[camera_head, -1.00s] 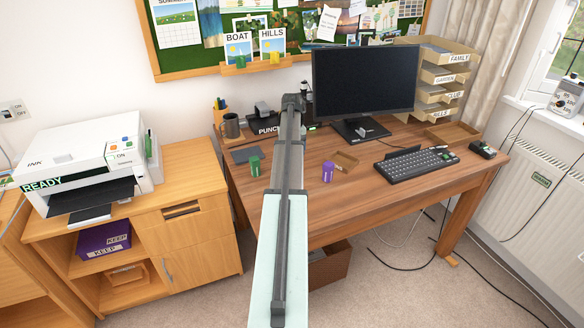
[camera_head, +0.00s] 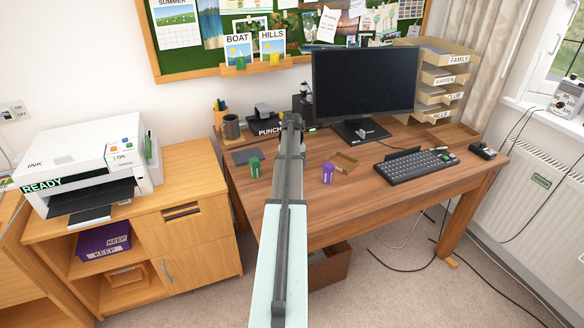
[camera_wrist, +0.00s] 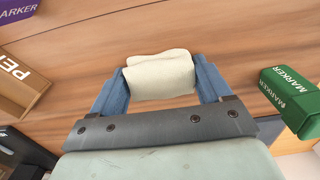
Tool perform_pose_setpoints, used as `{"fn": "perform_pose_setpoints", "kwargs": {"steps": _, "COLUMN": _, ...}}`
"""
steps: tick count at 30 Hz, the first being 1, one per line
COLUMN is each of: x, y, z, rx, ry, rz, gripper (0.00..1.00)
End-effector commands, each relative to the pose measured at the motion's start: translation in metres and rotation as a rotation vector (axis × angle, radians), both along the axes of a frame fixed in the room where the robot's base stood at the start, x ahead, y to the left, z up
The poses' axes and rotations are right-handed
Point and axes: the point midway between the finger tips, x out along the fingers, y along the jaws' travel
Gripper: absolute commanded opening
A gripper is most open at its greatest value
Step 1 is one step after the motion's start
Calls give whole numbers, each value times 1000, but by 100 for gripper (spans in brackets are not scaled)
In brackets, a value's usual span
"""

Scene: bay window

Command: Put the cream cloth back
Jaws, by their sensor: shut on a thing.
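The cream cloth (camera_wrist: 160,74) is pinched between the two blue fingers of my gripper (camera_wrist: 158,84) in the wrist view. It is bunched into a small folded bundle. The wood desk top shows beneath it; I cannot tell how high the cloth is above it. In the head view my own arm hides the gripper and the cloth.
A green marker block (camera_wrist: 290,98) and a purple marker block (camera_head: 327,173) stand on the desk (camera_head: 306,212), on either side of my arm. A small open pen tray (camera_head: 345,162), grey pad (camera_head: 245,156), keyboard (camera_head: 417,165) and monitor (camera_head: 364,80) are also there.

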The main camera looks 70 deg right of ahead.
Motion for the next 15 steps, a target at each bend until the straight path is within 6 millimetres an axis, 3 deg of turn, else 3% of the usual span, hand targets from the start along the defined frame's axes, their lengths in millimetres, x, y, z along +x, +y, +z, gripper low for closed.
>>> {"fn": "perform_pose_setpoints", "kwargs": {"steps": 8, "x": 0, "y": 0, "z": -1, "rx": 0, "ry": 0, "rz": 0, "gripper": 100}}
{"fn": "perform_pose_setpoints", "kwargs": {"steps": 15, "x": 0, "y": 0, "z": 0, "rx": 0, "ry": 0, "rz": 0, "gripper": 100}}
